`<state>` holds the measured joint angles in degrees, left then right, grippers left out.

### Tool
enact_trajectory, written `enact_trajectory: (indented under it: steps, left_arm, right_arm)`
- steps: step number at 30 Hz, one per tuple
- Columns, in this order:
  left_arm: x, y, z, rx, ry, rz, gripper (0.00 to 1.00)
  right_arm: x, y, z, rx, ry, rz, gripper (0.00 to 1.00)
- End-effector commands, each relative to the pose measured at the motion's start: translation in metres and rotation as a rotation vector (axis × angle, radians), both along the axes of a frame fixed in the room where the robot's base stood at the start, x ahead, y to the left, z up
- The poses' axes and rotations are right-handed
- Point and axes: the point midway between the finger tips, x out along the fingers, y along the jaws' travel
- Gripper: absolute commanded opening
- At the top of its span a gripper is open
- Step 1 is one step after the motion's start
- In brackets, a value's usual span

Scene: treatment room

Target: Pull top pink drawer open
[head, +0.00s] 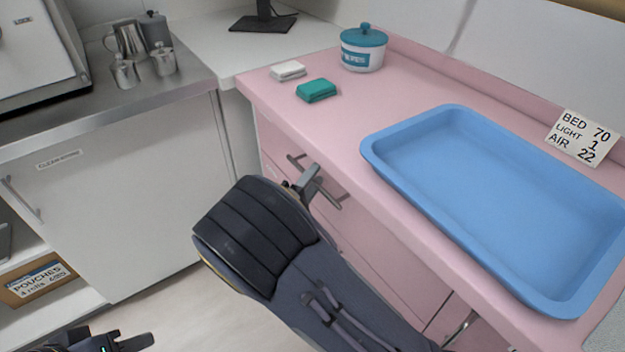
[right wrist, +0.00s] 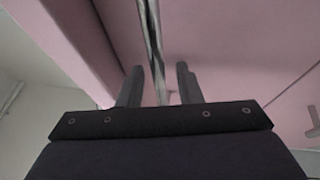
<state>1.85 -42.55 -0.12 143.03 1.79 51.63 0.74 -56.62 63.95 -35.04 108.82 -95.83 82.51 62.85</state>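The pink cabinet's top drawer (head: 272,142) is under the pink counter and looks flush with the cabinet front. Its metal bar handle (head: 295,162) is partly covered by my right gripper (head: 315,184). In the right wrist view the handle (right wrist: 151,40) runs down between the two fingers of the right gripper (right wrist: 159,84), with a gap on each side. The fingers are apart and do not grip the bar. My left gripper (head: 126,343) is only partly in view at the bottom left, away from the cabinet; its finger spacing is unclear.
On the pink counter (head: 345,125) are a blue tray (head: 490,205), a teal-lidded jar (head: 362,50), a green pack (head: 316,90), a white pack (head: 288,70) and a sign (head: 583,138). A white cabinet (head: 125,195) stands to the left. Open floor (head: 190,310) lies in front.

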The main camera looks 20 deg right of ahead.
Motion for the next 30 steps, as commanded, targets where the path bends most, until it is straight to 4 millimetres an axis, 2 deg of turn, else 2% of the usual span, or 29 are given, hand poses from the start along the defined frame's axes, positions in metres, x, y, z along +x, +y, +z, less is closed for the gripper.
enact_trajectory:
  steps: [5,13,24,30]
  left_arm:
    - [0.000,0.000,0.000,0.000,0.000,0.000,0.36]
    - [0.000,0.000,0.000,0.000,0.000,0.000,0.36]
    - [0.000,0.000,0.000,0.000,0.000,0.000,0.36]
    - [0.000,0.000,-0.003,0.000,0.000,0.000,0.36]
  right_arm:
    - [0.000,0.000,0.000,0.000,0.000,0.000,0.32]
    - [0.000,0.000,0.000,0.000,0.000,-0.001,0.00]
    - [-0.001,0.001,0.000,0.001,0.001,0.000,0.00]
    - [-0.006,0.015,-0.001,0.002,-0.001,0.001,0.00]
